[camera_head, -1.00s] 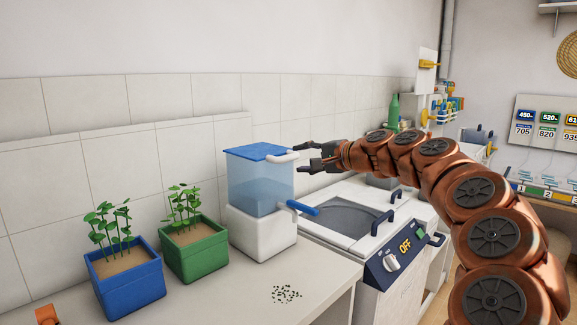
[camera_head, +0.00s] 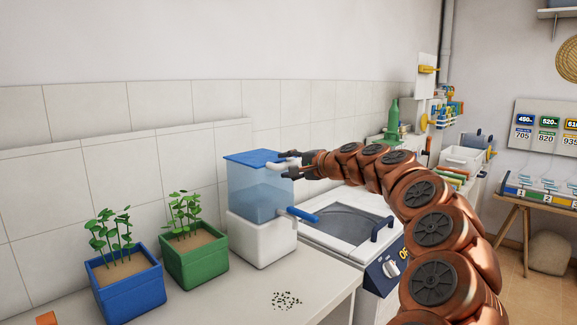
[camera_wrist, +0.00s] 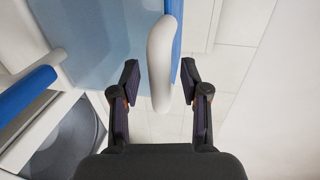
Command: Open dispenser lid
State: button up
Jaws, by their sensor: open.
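The dispenser (camera_head: 258,200) has a clear blue tank on a white base, with a flat blue lid (camera_head: 255,157) lying closed on top. A white handle (camera_head: 284,161) juts from the lid's right side; it also shows in the wrist view (camera_wrist: 160,62). A blue lever (camera_head: 300,215) sticks out lower on the base. My gripper (camera_head: 291,165) is open at the handle. In the wrist view my gripper (camera_wrist: 160,82) has one finger on each side of the handle, with gaps visible, so it is not clamped.
A blue planter (camera_head: 126,290) and a green planter (camera_head: 196,263) stand left of the dispenser. Dark seeds (camera_head: 287,300) lie on the counter in front. A sink-like appliance (camera_head: 345,224) adjoins on the right below my arm. The tiled wall (camera_head: 100,175) is close behind.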

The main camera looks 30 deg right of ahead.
grip_shut()
dwell(0.6)
